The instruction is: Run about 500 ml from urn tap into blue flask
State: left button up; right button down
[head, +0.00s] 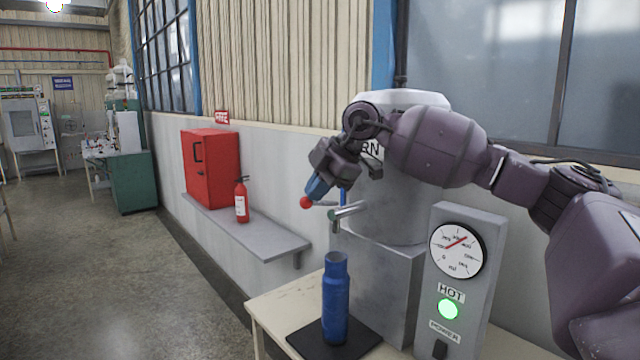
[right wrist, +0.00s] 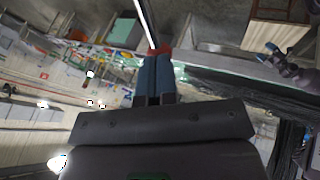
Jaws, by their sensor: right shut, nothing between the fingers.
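The urn (head: 381,211) is a pale grey cylinder on a square grey base, partly hidden by my right arm. Its tap (head: 349,210) sticks out at the front left, with a lever ending in a red ball (head: 306,203). The blue flask (head: 335,300) stands upright on a black mat (head: 305,343), below the tap. My right gripper (head: 317,188) is shut and empty, its blue fingers pointing down just above the red ball. Whether they touch it is unclear. In the right wrist view the closed fingers (right wrist: 153,75) have red at their tips. My left gripper is not in the head view.
A grey panel with a round dial (head: 457,249) and a lit green HOT lamp (head: 448,309) stands right of the flask. A wall shelf (head: 255,231) holds a red cabinet (head: 211,168) and an extinguisher (head: 241,200). The floor at left is clear.

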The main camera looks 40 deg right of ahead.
dwell(0.3)
jog(key=f+h, duration=0.1)
jog(key=a+f+h+b, duration=0.1)
jog(key=shift+a+f+n+h, duration=0.1)
jog(key=shift+n+h, duration=0.2)
jog(key=shift+n, duration=0.1)
jog(key=shift+s+a+f+n+h+b, duration=0.1)
jog(key=shift+a+f+n+h+b, duration=0.05)
jog(key=shift+f+h+b, duration=0.6)
jog(key=shift+a+f+n+h+b, duration=0.15)
jog(key=shift+f+h+b, duration=0.3)
jog(key=shift+b, duration=0.45)
jog(key=shift+f, duration=0.25)
dwell(5.2)
